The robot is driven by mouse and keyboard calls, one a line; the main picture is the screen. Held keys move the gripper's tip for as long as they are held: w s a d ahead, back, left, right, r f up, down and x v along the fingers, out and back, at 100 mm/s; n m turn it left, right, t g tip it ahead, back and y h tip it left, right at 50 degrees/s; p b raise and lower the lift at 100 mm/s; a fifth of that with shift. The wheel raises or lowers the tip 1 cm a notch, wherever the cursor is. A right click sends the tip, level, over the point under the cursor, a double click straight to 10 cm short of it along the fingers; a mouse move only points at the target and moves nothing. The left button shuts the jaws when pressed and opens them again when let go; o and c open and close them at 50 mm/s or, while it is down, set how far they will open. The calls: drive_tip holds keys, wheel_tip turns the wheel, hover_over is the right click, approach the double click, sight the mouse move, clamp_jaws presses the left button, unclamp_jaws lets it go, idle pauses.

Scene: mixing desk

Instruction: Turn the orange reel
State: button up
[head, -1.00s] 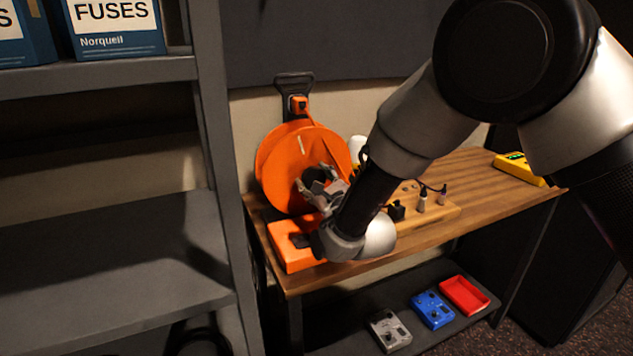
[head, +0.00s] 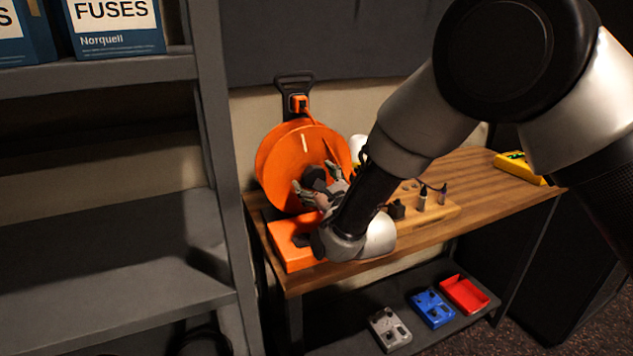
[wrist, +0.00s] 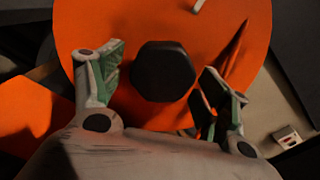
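The orange reel (head: 290,150) stands upright on the left end of the wooden desk, against the wall. It fills much of the wrist view (wrist: 110,30), with a black hexagonal knob (wrist: 163,71) at its middle and a short white mark near the top. My gripper (head: 318,178) is in front of the reel's face. In the wrist view my gripper (wrist: 160,85) is open, its green-padded fingers apart on either side of the knob. I see gaps between the fingers and the knob, and nothing is held.
An orange box (head: 290,245) sits at the desk's front left. A wooden block with small plugs (head: 430,210) and a yellow device (head: 518,167) are to the right. A grey shelf unit (head: 215,150) stands close on the left. Pedals and a red tray (head: 464,294) are below.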

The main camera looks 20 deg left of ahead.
drive_tip(key=v, duration=1.2)
drive_tip(key=shift+w+d, duration=0.1)
drive_tip(key=shift+w, duration=0.05)
